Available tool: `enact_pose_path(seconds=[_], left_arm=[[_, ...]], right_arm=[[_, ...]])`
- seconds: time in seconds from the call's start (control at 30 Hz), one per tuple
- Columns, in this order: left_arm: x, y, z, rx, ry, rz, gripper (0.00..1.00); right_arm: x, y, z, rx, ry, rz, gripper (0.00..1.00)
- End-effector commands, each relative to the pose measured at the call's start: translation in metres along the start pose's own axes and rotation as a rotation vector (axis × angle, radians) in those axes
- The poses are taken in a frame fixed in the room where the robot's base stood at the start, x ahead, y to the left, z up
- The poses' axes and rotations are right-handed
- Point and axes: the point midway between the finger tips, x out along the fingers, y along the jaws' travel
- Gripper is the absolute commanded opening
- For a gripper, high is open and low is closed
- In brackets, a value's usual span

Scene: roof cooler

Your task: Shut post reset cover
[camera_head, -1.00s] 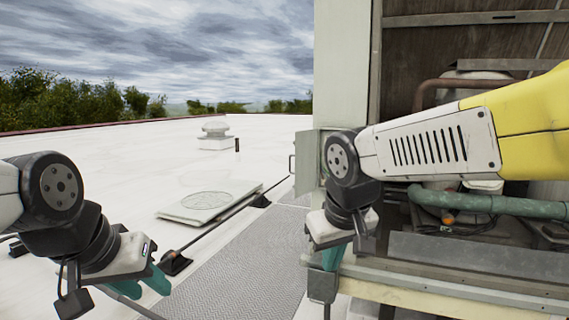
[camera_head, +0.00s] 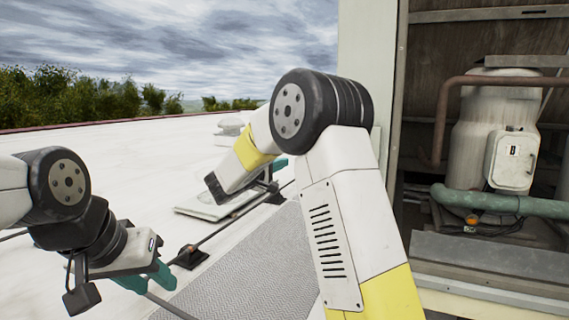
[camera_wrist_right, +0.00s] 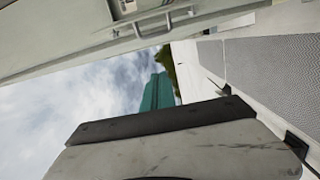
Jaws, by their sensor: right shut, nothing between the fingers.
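The pale cabinet post (camera_head: 366,62) stands right of centre in the head view. Its lower part, where a small hinged flap showed earlier, is hidden behind my right arm. In the right wrist view, a pale panel (camera_wrist_right: 60,45) crosses the top, with a wire handle (camera_wrist_right: 167,20) and a small fitting (camera_wrist_right: 128,6); I cannot tell if either belongs to the reset cover. My right gripper (camera_head: 280,164), with teal fingers, is shut and empty left of the post; its teal fingers also show in the wrist view (camera_wrist_right: 157,92), apart from the panel. My left gripper (camera_head: 147,276) is open and empty at lower left.
The open cabinet on the right holds a tank (camera_head: 486,125), a grey box (camera_head: 511,160) and a green pipe (camera_head: 500,204). A grey walkway (camera_head: 250,255) runs along the roof. A flat hatch (camera_head: 205,208) and a cable (camera_head: 222,228) lie left of it.

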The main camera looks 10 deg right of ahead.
Motion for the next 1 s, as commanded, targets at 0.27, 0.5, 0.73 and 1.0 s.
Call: enact_pose_path(seconds=[0.27,0.5,0.73,1.0], left_arm=[[0.000,0.000,0.000,0.000,0.000,0.000,0.36],[0.000,0.000,0.000,0.000,0.000,0.000,0.36],[0.000,0.000,0.000,0.000,0.000,0.000,0.36],[0.000,0.000,0.000,0.000,0.000,0.000,0.36]], right_arm=[[0.053,-0.001,0.003,0.000,-0.007,-0.002,0.00],[0.096,-0.002,0.003,-0.001,-0.006,-0.003,0.00],[0.083,-0.001,0.032,-0.003,-0.003,-0.004,0.00],[0.080,-0.001,0.040,-0.002,-0.003,-0.004,0.00]])
